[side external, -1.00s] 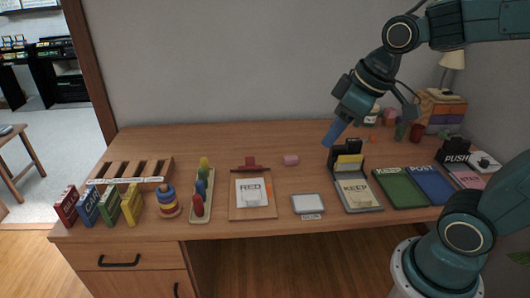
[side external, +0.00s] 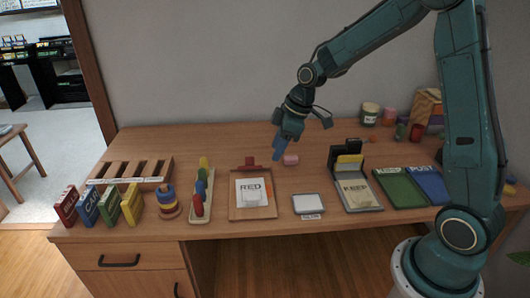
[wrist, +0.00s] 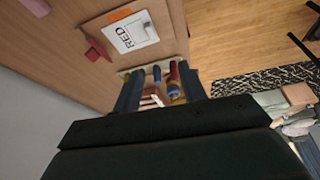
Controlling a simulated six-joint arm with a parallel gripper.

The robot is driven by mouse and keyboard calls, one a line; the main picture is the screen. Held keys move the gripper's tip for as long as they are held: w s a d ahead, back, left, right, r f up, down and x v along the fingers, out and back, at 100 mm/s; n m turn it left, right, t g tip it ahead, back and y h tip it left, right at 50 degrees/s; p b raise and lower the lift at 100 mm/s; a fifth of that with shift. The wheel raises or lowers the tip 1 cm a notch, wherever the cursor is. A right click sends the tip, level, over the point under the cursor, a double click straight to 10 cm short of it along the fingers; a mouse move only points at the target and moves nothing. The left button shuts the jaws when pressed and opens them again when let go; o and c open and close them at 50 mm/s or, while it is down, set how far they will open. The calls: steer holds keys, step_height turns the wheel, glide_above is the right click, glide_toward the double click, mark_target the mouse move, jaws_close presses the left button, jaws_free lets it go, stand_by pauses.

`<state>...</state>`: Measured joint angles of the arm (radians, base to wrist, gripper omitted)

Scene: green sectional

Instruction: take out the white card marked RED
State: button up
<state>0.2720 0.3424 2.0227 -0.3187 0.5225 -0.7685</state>
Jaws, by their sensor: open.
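The white card marked RED (side external: 241,197) lies on a wooden clipboard (side external: 251,214) with a red clip (side external: 250,164) at its far end. A small pale object (side external: 254,199) rests on the card's near part. The card also shows in the wrist view (wrist: 128,40), on the board beside the red clip (wrist: 96,50). My gripper (side external: 279,147) is open and empty. It is in the air above the back of the desk, behind and right of the clipboard. Its two fingers also show in the wrist view (wrist: 160,92).
A tray of colored pegs (side external: 202,190) and a ring stack (side external: 168,202) stand left.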

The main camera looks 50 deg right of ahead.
steer(key=w+d+f+n+y, duration=0.1)
steer(key=w+d+f, duration=0.1)
steer(key=f, duration=0.6)
steer(key=shift+w+d, duration=0.15)
steer(key=shift+w, duration=0.7)
steer(key=shift+f, duration=0.15)
glide_above(254, 198)
steer(key=s+d, duration=0.2)
steer(key=shift+w+f, duration=0.15)
steer(key=shift+f, duration=1.8)
steer(key=shift+w+f, duration=0.1)
steer(key=shift+f, duration=1.85)
steer(key=shift+a+f, duration=0.1)
steer(key=shift+x, duration=2.45)
steer(key=shift+a, duration=0.1)
jaws_close()
